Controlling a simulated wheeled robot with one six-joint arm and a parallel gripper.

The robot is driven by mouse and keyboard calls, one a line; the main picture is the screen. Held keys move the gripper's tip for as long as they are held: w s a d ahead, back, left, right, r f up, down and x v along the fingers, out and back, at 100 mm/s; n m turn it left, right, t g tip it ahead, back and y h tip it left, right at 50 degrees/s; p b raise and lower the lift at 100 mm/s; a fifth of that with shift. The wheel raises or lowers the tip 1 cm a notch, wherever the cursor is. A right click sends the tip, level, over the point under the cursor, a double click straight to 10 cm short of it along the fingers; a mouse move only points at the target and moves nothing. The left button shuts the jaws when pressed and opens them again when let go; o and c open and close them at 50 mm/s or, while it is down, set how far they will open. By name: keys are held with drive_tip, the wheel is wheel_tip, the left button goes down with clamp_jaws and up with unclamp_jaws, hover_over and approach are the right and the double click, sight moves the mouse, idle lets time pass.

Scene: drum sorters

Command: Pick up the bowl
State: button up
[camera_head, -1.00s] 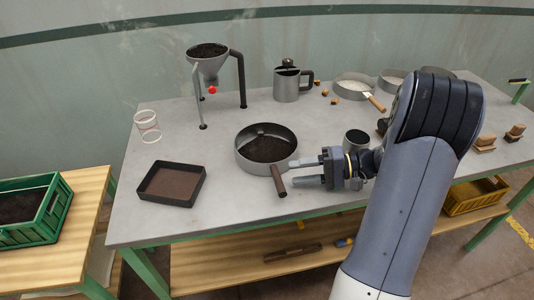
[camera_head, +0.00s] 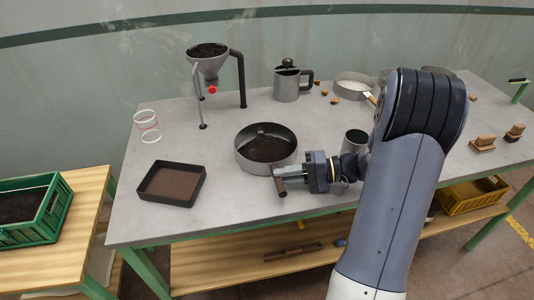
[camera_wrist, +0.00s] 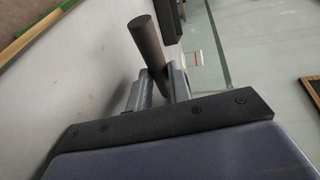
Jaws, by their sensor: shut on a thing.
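A round grey bowl-like pan (camera_head: 240,158) holding dark soil stands on the grey table, near its front middle. Its brown cylindrical handle (camera_head: 281,186) points toward the table's front edge. My gripper (camera_head: 279,178) reaches in from the right and is shut on this handle, just in front of the pan. In the wrist view the handle (camera_wrist: 146,42) stands between the two fingers. The pan appears to rest on the table. The place where the handle joins the pan is partly hidden by the fingers.
A dark square tray (camera_head: 190,201) lies to the left of the pan. A funnel (camera_head: 212,68) on legs and a grey jug (camera_head: 287,86) stand behind it. A grey cup (camera_head: 355,139) is close to my arm. The table left of the pan has free room.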

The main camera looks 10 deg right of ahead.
clamp_jaws()
drive_tip(key=shift+r, duration=0.15)
